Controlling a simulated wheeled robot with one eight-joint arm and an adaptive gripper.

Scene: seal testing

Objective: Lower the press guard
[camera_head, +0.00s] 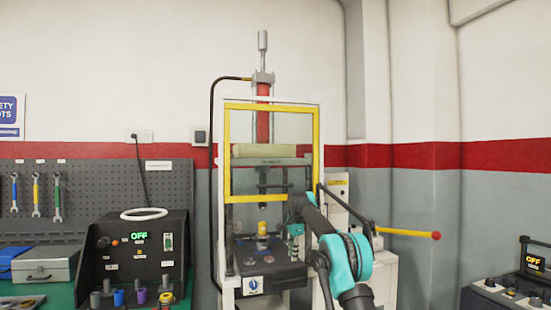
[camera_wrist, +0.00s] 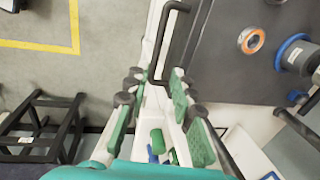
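The press guard (camera_head: 229,160) is a clear panel in a yellow frame on the white press. It is up, with its lower bar well above the dark press bed (camera_head: 268,277). My gripper (camera_head: 296,228) is in front of the press, near the guard's lower right corner. In the wrist view, my gripper (camera_wrist: 157,78) has its green-padded fingers apart. A black bar handle (camera_wrist: 168,38) runs down between the fingertips, beside the dark bed. I cannot tell whether the fingers touch it, nor whether it belongs to the guard.
A black lever with a yellow grip and red knob (camera_head: 408,233) sticks out right of the press. A control box (camera_head: 132,255) with a lit OFF display stands left. Ringed parts, one orange (camera_wrist: 251,41), sit on the bed. A black frame (camera_wrist: 42,125) stands on the floor.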

